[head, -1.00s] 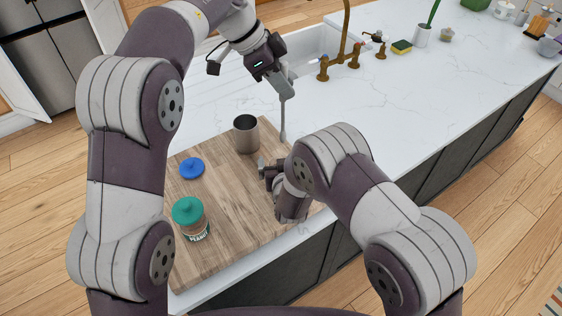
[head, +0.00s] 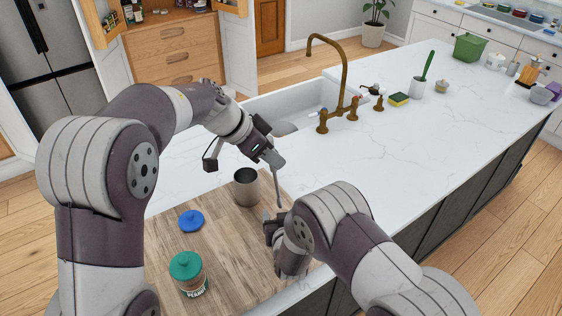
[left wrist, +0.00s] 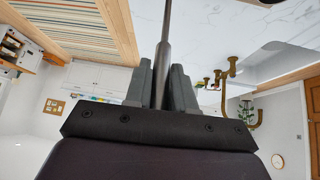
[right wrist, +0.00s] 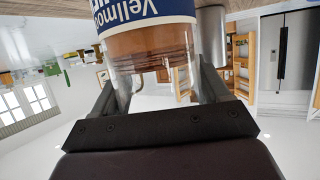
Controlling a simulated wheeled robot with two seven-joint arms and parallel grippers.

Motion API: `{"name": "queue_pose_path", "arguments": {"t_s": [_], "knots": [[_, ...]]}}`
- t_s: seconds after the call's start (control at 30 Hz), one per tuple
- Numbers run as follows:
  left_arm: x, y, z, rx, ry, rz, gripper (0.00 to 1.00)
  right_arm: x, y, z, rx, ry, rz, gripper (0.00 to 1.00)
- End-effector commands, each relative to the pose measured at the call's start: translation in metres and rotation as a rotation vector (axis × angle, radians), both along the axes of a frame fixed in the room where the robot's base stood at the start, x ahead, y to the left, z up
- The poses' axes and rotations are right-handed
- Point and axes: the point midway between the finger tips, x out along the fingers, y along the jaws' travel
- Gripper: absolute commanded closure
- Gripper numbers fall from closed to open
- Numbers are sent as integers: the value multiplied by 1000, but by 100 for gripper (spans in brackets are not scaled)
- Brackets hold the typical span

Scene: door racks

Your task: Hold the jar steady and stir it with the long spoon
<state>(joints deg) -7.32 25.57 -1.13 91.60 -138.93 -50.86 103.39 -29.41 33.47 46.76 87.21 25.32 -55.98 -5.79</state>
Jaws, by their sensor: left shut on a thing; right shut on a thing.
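My left gripper (head: 274,163) is shut on the handle of the long spoon (head: 279,188), which hangs down above the right side of the board. The grey handle also shows between the fingers in the left wrist view (left wrist: 166,32). My right gripper (head: 270,232) is low at the board's right edge. In the right wrist view its fingers are shut on a clear jar (right wrist: 150,45) with brown contents and a white and blue label. The jar is hidden in the head view, so I cannot tell whether the spoon's lower end is inside it.
A wooden board (head: 225,225) on the white counter bears a metal cup (head: 246,188), a blue lid (head: 191,221) and a peanut jar with a green lid (head: 188,275). A sink and brass tap (head: 343,80) are behind.

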Motion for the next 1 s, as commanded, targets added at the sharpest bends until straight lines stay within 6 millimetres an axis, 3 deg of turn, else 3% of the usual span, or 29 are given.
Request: {"name": "queue_pose_path", "arguments": {"t_s": [0.17, 1.0], "knots": [[-4, 11, -15, -9, 8, 105, 100, 0, 0, 1, 0, -2, 0, 65], [-3, 0, -103, -10, 8, 102, 100, 0, 0, 1, 1, -2, 0, 65]]}}
